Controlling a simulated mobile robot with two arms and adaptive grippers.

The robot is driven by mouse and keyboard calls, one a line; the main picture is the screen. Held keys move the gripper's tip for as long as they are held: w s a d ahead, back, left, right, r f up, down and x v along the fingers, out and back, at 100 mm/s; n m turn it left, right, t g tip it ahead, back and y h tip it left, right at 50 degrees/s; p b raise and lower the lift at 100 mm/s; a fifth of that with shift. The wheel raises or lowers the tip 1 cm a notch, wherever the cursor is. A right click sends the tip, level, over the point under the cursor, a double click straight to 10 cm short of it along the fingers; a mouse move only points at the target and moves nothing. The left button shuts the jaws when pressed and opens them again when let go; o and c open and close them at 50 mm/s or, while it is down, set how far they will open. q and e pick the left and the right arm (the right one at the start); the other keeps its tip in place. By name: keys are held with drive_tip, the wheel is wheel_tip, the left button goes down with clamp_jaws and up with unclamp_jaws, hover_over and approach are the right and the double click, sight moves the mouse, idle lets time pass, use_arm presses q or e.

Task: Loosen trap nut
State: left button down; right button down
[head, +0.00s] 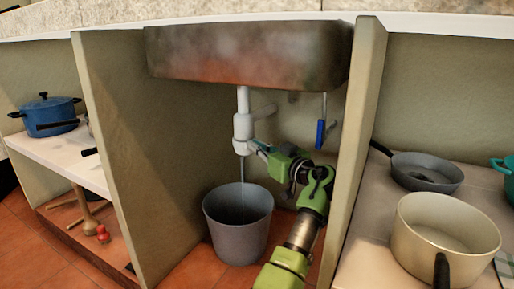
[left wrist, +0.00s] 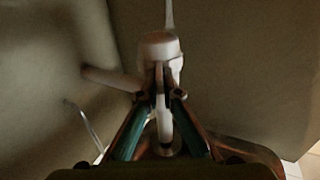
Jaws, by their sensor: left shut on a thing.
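The white trap (head: 243,127) hangs on a pipe under the sink, with the trap nut (head: 241,147) at its lower end. My left gripper (head: 254,146) reaches it from the right and is shut on the nut. In the left wrist view the two fingers (left wrist: 160,90) close in at the white trap (left wrist: 160,46), and they partly hide the nut. A thin pale stream (head: 242,185) runs from below the trap down into the grey bucket (head: 222,238). My right gripper is not in view.
The metal sink basin (head: 245,52) is close above. Cabinet panels stand left (head: 130,140) and right (head: 358,140). A blue-handled valve (head: 320,134) hangs right of the trap. A blue pot (head: 48,116) is on the left shelf; pans (head: 425,172) and a cream pot (head: 447,225) are on the right.

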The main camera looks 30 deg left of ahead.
use_arm(q)
drive_tip(key=c, duration=2.2)
unclamp_jaws()
drive_tip(key=shift+c, duration=0.2)
wheel_tip(320, 180, up, 10)
